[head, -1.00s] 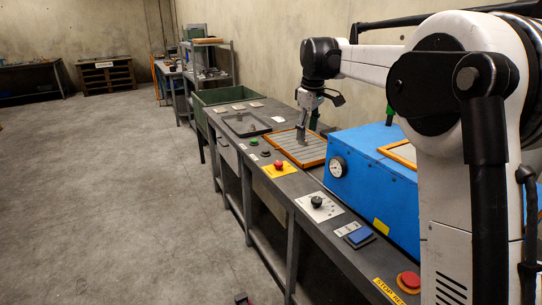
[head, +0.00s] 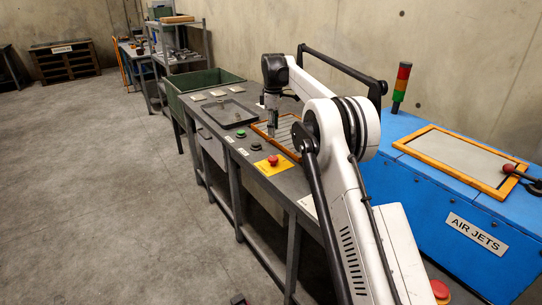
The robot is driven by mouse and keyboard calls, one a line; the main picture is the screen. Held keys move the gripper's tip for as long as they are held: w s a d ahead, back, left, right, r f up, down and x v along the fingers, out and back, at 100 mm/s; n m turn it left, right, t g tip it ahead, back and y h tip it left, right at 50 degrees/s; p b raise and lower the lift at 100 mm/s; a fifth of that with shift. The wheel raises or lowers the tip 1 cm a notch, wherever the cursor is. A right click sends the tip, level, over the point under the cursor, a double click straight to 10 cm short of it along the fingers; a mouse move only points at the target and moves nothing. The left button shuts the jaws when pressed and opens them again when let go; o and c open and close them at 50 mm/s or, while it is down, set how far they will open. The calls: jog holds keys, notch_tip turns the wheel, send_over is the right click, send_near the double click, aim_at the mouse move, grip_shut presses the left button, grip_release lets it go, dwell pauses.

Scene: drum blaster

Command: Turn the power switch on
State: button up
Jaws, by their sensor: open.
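No control in view can be read as the power switch. A green button (head: 240,134) and a black button (head: 256,147) sit on the grey bench, with a red mushroom button (head: 273,160) on a yellow plate beside them. The black knob on a white plate, seen earlier nearer to me on the bench, is now hidden behind my arm; only a pale plate edge (head: 308,205) shows. My gripper (head: 272,133) points down above the orange-framed grate (head: 262,128), to the right of the green button and apart from it. It is open, small in view, and looks empty.
A blue machine (head: 430,215) marked AIR JETS stands at right, with a signal light (head: 400,85) and an orange-framed lid (head: 460,160). The floor at left is clear.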

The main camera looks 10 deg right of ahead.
aim_at(273, 158)
notch_tip(273, 158, down, 13)
jog(key=shift+r+b, duration=0.1)
jog(key=shift+b, duration=0.65)
jog(key=c, duration=1.1)
